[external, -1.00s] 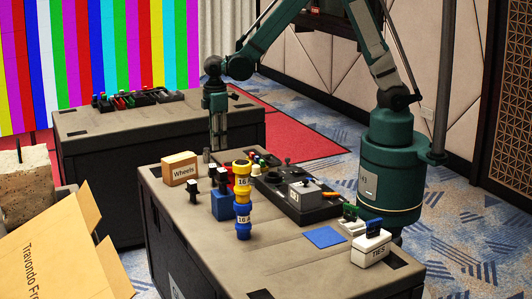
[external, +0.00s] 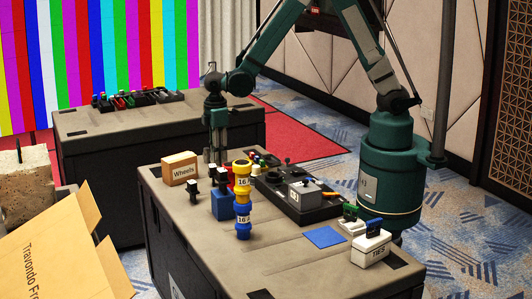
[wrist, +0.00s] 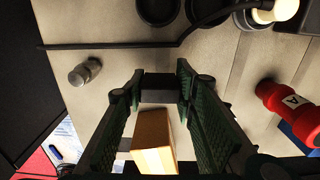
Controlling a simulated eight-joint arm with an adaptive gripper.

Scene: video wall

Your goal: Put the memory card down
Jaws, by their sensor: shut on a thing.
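My gripper (external: 217,150) points down at the far edge of the near case top, just right of the cardboard box marked Wheels. In the wrist view my gripper (wrist: 160,85) has its two green fingers closed on a small dark block, which I take to be the memory card (wrist: 160,88). Only its dark face shows, between the fingertips. In the external view the card cannot be made out. The Wheels box (external: 180,168) also shows between the fingers in the wrist view (wrist: 153,140). The gap between the card and the case top cannot be judged.
A small grey cylinder (wrist: 85,72), a black cable (wrist: 110,46) and a red connector (wrist: 290,105) lie around my gripper. Stacked yellow and blue connectors (external: 243,205) and a black control panel (external: 300,195) stand on the case. A blue mat (external: 324,237) lies on its front part.

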